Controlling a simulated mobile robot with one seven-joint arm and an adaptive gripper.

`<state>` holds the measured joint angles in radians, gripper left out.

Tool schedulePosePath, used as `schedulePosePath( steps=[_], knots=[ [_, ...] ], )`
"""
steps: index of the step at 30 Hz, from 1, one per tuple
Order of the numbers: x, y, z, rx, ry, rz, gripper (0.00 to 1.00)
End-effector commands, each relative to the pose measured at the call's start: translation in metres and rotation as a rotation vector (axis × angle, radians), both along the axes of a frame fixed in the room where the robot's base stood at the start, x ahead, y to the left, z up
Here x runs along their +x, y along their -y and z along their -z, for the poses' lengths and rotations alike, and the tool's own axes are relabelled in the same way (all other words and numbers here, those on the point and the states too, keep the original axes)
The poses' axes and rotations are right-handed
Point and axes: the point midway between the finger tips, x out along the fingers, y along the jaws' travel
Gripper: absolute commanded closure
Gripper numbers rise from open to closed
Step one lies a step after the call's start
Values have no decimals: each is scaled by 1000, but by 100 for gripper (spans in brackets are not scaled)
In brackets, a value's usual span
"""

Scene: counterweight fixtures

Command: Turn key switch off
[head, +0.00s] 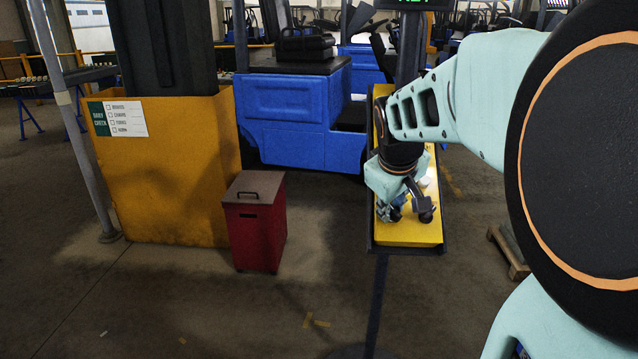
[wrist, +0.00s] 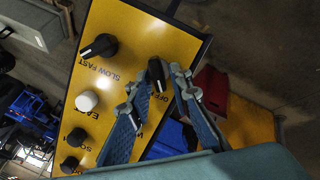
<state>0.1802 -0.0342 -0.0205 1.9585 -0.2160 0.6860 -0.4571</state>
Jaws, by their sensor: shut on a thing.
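The yellow control panel (head: 408,234) stands on a dark post in the head view, and its labelled face (wrist: 130,30) fills the middle of the wrist view. The black key switch (wrist: 156,72) sits on the panel beside a label reading OFF. My gripper (wrist: 160,84) reaches down to the panel with one blue finger on each side of the key switch, shut on it. In the head view my gripper (head: 405,207) is over the near part of the panel and hides the switch.
On the panel are a black SLOW FAST knob (wrist: 98,47), a white button (wrist: 87,101) and smaller black knobs (wrist: 76,137). A red box (head: 254,222) stands on the floor to the left, in front of a yellow cabinet (head: 180,170). A blue vehicle (head: 290,115) is behind.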

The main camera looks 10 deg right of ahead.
Motion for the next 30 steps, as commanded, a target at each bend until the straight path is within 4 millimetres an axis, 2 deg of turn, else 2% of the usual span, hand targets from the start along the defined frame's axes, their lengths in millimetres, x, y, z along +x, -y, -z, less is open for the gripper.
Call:
schedulePosePath(
  steps=[14, 15, 20, 30],
  knots=[
    [0, 0, 1, -10, -4, -13, 100],
    [0, 0, 1, -10, -5, -12, 90],
    [0, 0, 2, -9, -6, -12, 74],
    [0, 0, 0, -8, -5, -11, 74]
  ],
)
